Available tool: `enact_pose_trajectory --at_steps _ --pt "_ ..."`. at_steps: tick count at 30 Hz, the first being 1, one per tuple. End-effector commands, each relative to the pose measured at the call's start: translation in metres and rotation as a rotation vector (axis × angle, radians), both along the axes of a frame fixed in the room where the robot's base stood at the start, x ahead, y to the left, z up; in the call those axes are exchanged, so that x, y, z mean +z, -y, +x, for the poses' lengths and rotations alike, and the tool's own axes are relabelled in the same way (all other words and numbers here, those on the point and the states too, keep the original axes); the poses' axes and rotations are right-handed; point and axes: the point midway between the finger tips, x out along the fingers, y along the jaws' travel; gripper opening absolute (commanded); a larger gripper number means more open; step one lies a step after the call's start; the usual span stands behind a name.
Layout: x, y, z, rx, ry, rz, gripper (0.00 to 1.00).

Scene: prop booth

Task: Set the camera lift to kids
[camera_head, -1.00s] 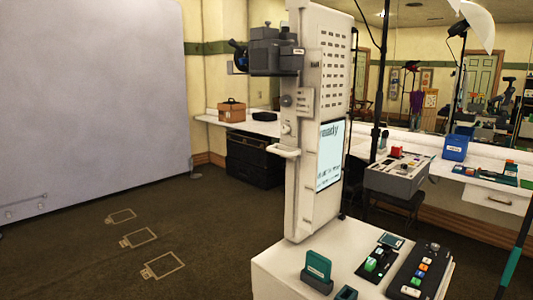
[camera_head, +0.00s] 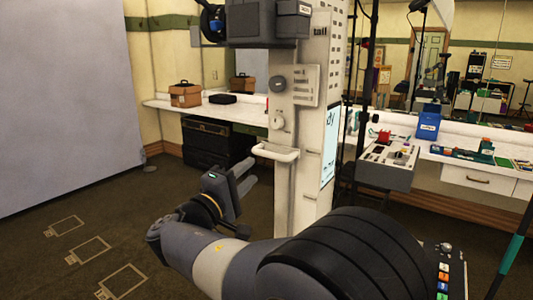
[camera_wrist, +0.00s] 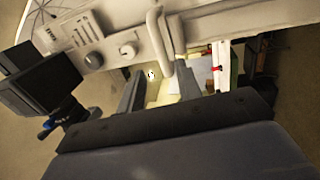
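The camera lift is a white column (camera_head: 300,180) with a dark camera (camera_head: 262,22) on a carriage near the top. The carriage has a round grey knob (camera_head: 278,84), a lower pale knob (camera_head: 278,120) and a light loop handle (camera_head: 275,152). A label reading "tall" (camera_head: 320,31) shows beside the camera. My gripper (camera_head: 248,175) is open and empty, left of and below the handle in the head view. Any kids mark is not readable.
A grey control box (camera_head: 385,168) stands right of the column. A white counter (camera_head: 160,105) runs behind, bearing a brown case (camera_head: 185,95) and a blue bin (camera_head: 428,125). A grey backdrop (camera_head: 65,90) stands left. My arm covers most of the near console.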

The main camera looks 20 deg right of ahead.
Motion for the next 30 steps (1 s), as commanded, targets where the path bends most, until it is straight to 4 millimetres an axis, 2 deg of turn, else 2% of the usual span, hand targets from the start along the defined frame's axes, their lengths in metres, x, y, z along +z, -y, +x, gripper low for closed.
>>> enact_pose_trajectory --at_steps 9,15,27,30 --pt "0.011 0.049 0.031 -0.006 -0.001 0.002 0.33" --pt "0.016 0.071 0.046 -0.004 -0.003 0.002 0.33" --pt "0.016 0.078 0.051 0.000 -0.003 0.001 0.33" --pt "0.016 0.078 0.051 0.000 -0.003 0.001 0.27"
